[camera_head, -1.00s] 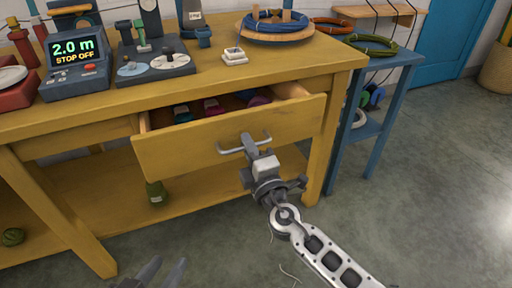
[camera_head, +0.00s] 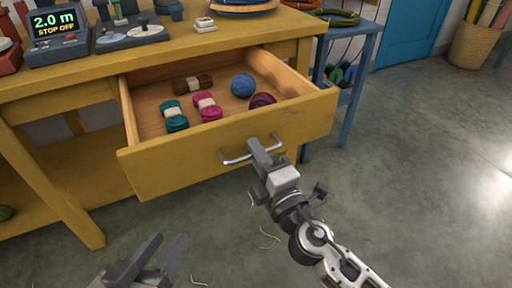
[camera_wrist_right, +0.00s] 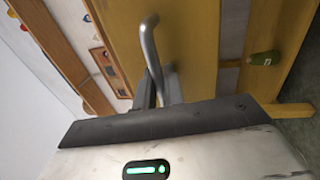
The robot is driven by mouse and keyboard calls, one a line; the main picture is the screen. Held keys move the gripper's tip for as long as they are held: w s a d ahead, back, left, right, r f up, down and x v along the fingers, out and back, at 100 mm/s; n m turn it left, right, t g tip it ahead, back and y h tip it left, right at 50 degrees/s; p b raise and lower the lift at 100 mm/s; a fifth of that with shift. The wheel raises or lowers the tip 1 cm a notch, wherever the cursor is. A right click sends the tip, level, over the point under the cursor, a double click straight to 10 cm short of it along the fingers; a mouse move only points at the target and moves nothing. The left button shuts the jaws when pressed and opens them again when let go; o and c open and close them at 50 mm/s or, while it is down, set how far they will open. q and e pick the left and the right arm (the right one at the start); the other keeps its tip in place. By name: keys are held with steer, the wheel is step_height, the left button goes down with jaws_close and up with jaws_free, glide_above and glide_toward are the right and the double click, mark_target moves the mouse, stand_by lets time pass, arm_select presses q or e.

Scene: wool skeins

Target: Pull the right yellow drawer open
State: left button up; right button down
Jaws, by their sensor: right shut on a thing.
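The right yellow drawer (camera_head: 185,171) stands well open under the yellow workbench. Inside it lie a brown skein (camera_head: 192,83), a teal skein (camera_head: 175,116), a pink skein (camera_head: 207,106), a blue ball (camera_head: 243,85) and a dark purple ball (camera_head: 262,100). My right gripper (camera_head: 262,152) is shut on the drawer's grey bar handle (camera_head: 236,159). The handle also shows in the right wrist view (camera_wrist_right: 150,45), between the fingers. My left gripper (camera_head: 160,255) is at the bottom left, its fingers apart and empty, away from the drawer.
The yellow workbench (camera_head: 95,83) carries a display unit (camera_head: 58,35) reading 2.0 m and a small white block (camera_head: 205,25). A blue side table (camera_head: 352,85) stands to the right.

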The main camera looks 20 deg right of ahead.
arm_select(q)
steer(key=shift+s+d, duration=0.1)
arm_select(e)
steer(key=shift+s, duration=0.35)
steer(key=c, duration=1.6)
jaws_free()
steer(key=shift+c, duration=0.2)
arm_select(q)
steer(key=shift+f, duration=0.1)
steer(key=shift+s, duration=0.1)
arm_select(e)
steer(key=shift+d, duration=0.1)
